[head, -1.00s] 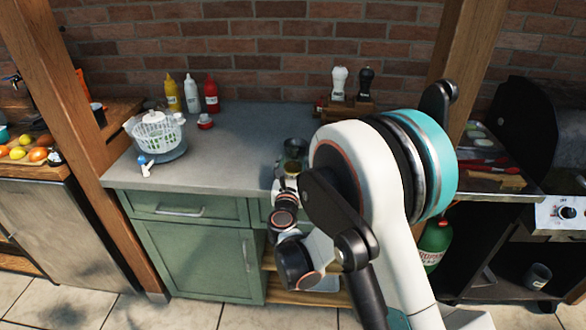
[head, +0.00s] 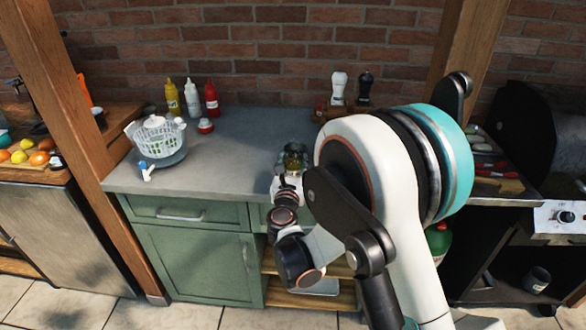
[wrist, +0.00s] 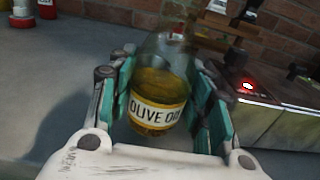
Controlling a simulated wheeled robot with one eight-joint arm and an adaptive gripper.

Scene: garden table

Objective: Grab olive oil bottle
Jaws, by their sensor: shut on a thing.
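The olive oil bottle (wrist: 160,85) is clear glass with yellow-green oil and a label reading "OLIVE OIL". In the wrist view it sits between the teal pads of my gripper (wrist: 160,100), which is shut on it. The bottle leans slightly in that view, and its top is cut off by the frame. In the head view the bottle (head: 294,158) shows small at the front of the grey counter, just beyond my wrist; my arm hides much of the gripper. I cannot tell whether the bottle's base touches the counter.
The grey counter (head: 235,135) is clear to the left of the bottle. A white salad spinner (head: 157,140) stands at its left, with sauce bottles (head: 192,97) behind. Salt and pepper mills (head: 352,88) stand at the back. A grill (head: 550,130) is at the right.

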